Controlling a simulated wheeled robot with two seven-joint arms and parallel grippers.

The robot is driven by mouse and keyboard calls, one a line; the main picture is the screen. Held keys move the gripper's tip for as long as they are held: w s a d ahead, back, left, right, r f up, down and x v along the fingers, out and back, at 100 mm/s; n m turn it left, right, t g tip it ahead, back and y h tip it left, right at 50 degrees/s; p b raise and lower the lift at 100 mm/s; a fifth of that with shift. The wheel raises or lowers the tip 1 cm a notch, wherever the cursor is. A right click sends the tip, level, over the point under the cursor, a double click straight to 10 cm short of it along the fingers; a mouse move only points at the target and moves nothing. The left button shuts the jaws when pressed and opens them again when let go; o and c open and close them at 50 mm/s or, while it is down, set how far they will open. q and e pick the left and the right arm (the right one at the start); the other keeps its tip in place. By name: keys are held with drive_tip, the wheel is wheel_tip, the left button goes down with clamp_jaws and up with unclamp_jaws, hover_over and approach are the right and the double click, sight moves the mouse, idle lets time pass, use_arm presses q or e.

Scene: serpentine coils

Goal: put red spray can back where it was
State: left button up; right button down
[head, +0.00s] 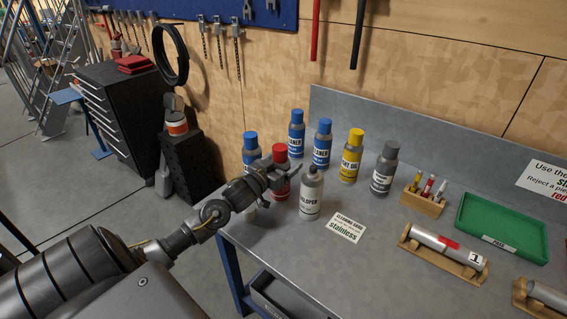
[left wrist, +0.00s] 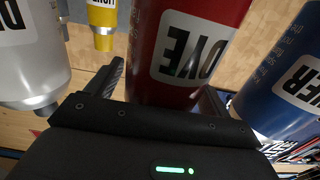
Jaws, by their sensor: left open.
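The red spray can (head: 280,158), with a red cap and a label reading DYE in the left wrist view (left wrist: 185,50), stands among other cans at the left end of the metal bench. My left gripper (head: 279,176) is open, with its fingers on either side of the red can. In the left wrist view the left gripper's fingers (left wrist: 160,90) flank the can's body. The can's lower part is partly hidden by the gripper in the head view. My right gripper is not in view.
A white developer can (head: 311,196) stands close on the right of the gripper. Blue-capped cleaner cans (head: 322,145), a yellow can (head: 351,158) and a grey can (head: 384,170) stand nearby. A stainless card (head: 345,226) lies in front; bare bench surrounds it.

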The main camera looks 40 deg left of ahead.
use_arm(q)
drive_tip(key=shift+r, duration=0.2)
drive_tip(key=shift+s+f, duration=0.15)
drive_tip(key=shift+s, duration=0.15)
drive_tip(key=s+b, duration=0.2)
drive_tip(key=s, duration=0.9)
drive_tip(key=shift+s+d, duration=0.15)
drive_tip(key=shift+s, duration=0.05)
